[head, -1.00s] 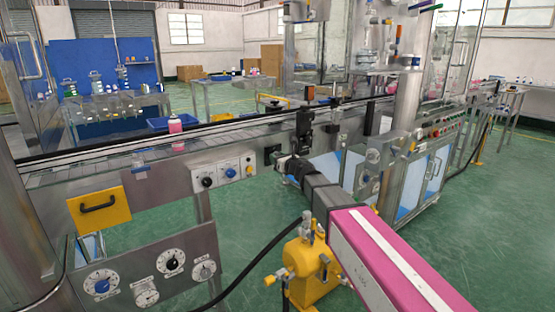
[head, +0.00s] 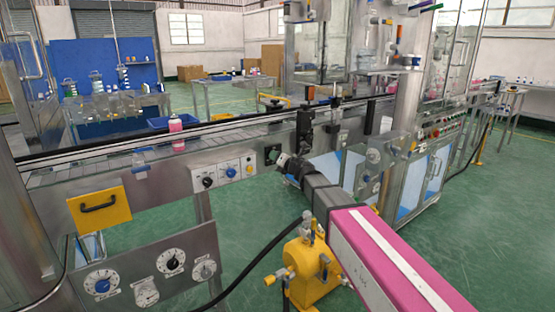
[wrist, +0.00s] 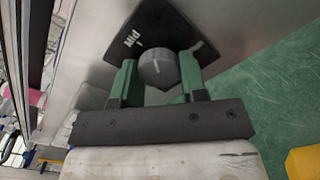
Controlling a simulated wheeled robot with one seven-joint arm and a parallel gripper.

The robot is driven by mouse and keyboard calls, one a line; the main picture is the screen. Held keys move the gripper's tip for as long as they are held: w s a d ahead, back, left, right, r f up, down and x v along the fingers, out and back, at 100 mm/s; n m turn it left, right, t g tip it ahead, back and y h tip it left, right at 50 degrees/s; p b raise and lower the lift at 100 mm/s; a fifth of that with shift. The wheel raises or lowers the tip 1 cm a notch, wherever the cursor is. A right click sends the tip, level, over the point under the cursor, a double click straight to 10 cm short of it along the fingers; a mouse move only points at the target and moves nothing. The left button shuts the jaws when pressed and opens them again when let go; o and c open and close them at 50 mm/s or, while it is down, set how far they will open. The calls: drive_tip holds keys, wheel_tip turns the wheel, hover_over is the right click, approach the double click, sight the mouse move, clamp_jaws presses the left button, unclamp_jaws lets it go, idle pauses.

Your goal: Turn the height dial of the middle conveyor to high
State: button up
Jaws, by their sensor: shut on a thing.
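The height dial (wrist: 156,68) is a dark grey round knob on a black diamond-shaped plate (wrist: 150,28), fixed to the metal side of the conveyor. The word "Mid" shows on the plate's left part; other lettering is hidden or not readable. My gripper (wrist: 158,76) has its two green fingers on either side of the knob and is shut on it. In the head view my gripper (head: 275,157) is at the dial plate on the conveyor's front face, and the knob itself is hidden there. I cannot tell which setting the knob points at.
Left of the dial are a white panel (head: 229,172) with knobs and a yellow handled plate (head: 99,207). A pink bottle (head: 176,133) stands on the conveyor (head: 120,163). A yellow pump-like unit (head: 312,268) stands below my arm. Green floor is open in front.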

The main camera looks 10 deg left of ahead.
drive_tip(key=shift+s+r+m, duration=0.1)
drive_tip(key=shift+r+m, duration=0.05)
drive_tip(key=shift+m, duration=3.8)
drive_tip(key=shift+r+m, duration=0.1)
drive_tip(key=shift+m, duration=4.15)
drive_tip(key=o, duration=0.9)
drive_tip(key=v, duration=1)
drive_tip(key=shift+s+d, duration=0.25)
drive_tip(key=shift+s, duration=0.05)
